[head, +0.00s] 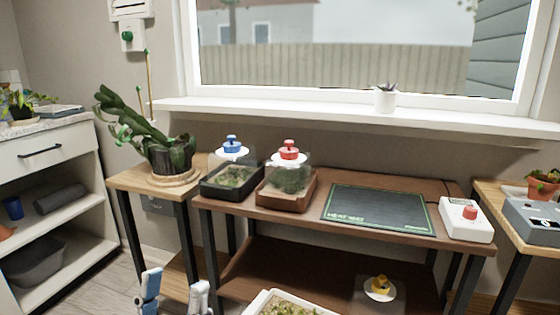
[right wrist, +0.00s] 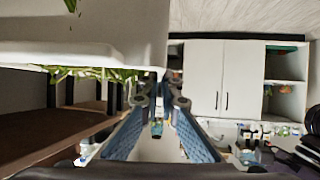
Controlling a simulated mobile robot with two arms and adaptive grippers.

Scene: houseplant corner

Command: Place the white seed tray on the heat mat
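The white seed tray (head: 268,297), with green seedlings in it, shows at the bottom edge of the head view, its near part cut off. In the right wrist view the tray (right wrist: 110,25) fills the upper left. My right gripper (right wrist: 165,98) has its fingertips close together at the tray's edge and seems shut on it; the exact contact is hard to see. My left gripper (head: 173,290) is open and empty, left of the tray. The dark heat mat (head: 378,207) lies bare on the brown table, beyond the tray and to its right.
Two covered trays, black (head: 222,190) and brown (head: 280,202), stand left of the mat. A white box with a red knob (head: 466,218) stands right of it. A plant (head: 165,150) stands on the left table.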

